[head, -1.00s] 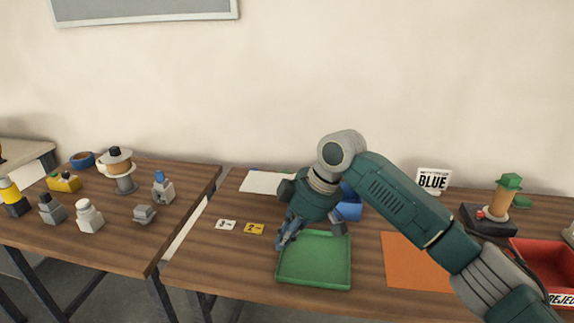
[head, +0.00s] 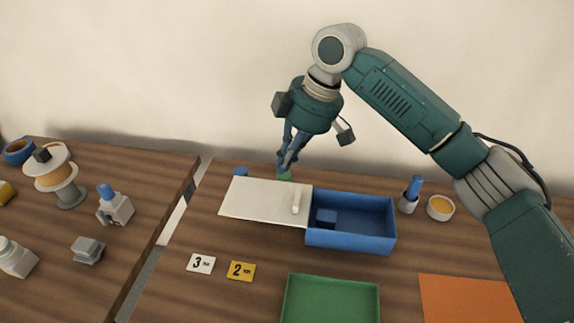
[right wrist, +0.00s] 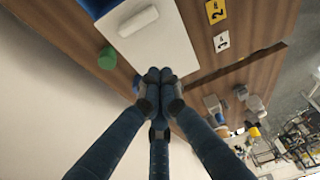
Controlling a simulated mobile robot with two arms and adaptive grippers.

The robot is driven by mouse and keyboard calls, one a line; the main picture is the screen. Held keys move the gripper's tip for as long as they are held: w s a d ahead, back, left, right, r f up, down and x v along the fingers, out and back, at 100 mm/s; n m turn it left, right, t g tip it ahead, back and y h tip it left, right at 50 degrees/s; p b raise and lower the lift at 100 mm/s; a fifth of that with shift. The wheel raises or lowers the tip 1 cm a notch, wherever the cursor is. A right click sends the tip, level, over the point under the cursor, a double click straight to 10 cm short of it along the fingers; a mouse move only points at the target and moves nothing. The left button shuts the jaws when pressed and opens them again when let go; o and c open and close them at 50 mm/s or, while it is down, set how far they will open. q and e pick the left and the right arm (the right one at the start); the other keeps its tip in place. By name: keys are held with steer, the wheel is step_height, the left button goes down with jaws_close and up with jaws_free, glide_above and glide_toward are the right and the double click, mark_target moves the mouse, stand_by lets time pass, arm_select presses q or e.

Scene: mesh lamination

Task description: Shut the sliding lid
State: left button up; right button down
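The white sliding lid (head: 255,203) lies to the left of the blue box (head: 350,243), with a raised pale handle (head: 297,200) near its right end. The box is open on top, and a dark blue block (head: 326,218) shows inside. My right gripper (head: 283,170) is above the back of the table, behind the lid. In the right wrist view its fingertips (right wrist: 160,76) are together with nothing between them, and the lid (right wrist: 168,45) and its handle (right wrist: 138,21) show beyond. My left gripper is out of view.
A green item (head: 285,177) and a blue item (head: 240,172) sit behind the lid. A blue-handled tool in a cup (head: 410,196) and an amber-filled bowl (head: 440,208) stand right of the box. Number cards (head: 241,271) and a green tray (head: 330,303) lie in front.

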mark_target(282, 202)
steer(key=p+x, duration=0.1)
steer(key=x, duration=0.3)
steer(key=shift+s+a+f, duration=0.15)
steer(key=shift+a+f, duration=0.1)
steer(key=shift+f, duration=0.05)
steer(key=x, duration=0.1)
steer(key=p+x, duration=0.1)
steer(key=x, duration=0.3)
steer(key=shift+w+d, duration=0.15)
steer(key=shift+w, duration=0.1)
steer(key=d, duration=0.1)
steer(key=d+p, duration=0.1)
steer(key=shift+s+d+r, duration=0.1)
steer(key=shift+s+d, duration=0.15)
steer(key=shift+d, duration=0.1)
steer(key=shift+s+d+p, duration=0.25)
steer(key=shift+d+p, duration=0.1)
steer(key=shift+d, duration=0.25)
steer(key=shift+w+a, duration=0.1)
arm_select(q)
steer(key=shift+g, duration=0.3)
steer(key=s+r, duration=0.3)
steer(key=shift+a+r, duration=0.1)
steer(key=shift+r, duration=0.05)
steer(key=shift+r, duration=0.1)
